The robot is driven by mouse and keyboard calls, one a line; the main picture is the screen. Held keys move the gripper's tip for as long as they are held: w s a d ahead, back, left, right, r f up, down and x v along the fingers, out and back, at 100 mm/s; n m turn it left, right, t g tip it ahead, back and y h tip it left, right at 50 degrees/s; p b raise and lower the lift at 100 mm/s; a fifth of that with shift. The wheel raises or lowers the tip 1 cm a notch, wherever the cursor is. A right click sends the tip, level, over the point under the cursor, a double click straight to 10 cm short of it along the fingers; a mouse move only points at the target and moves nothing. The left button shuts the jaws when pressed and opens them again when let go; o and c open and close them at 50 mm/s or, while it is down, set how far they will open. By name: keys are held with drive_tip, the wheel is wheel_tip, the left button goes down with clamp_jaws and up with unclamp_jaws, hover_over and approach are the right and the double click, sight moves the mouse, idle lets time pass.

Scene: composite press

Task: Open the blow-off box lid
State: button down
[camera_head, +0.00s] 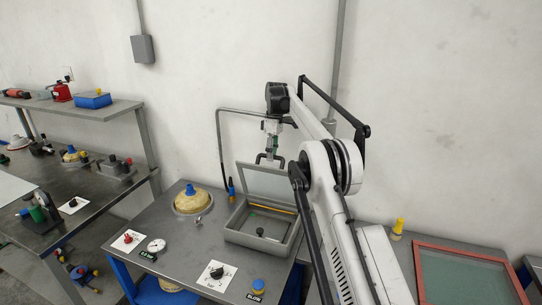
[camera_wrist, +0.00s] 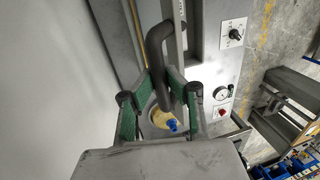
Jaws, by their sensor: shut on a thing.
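The blow-off box (camera_head: 256,240) is a grey open-topped box on the bench, with a small dark part on its floor. Its lid (camera_head: 268,181), a grey frame with a clear pane, stands raised at the back of the box, steeply tilted. My gripper (camera_head: 269,160) is at the lid's top edge. In the wrist view, my gripper (camera_wrist: 159,84) has its green-padded fingers closed around a dark curved handle (camera_wrist: 154,45). The handle's far end and the lid's hinge are hidden.
A yellowish round part with a blue cap (camera_head: 192,200) stands left of the box. A black knob panel (camera_head: 217,274) and a blue button (camera_head: 258,286) are in front. A bent pipe (camera_head: 220,145) rises behind. A red-framed screen (camera_head: 468,276) lies at right.

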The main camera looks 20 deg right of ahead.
drive_tip(key=shift+f, duration=0.1)
drive_tip(key=c, duration=1.7)
unclamp_jaws()
drive_tip(key=shift+w, duration=0.1)
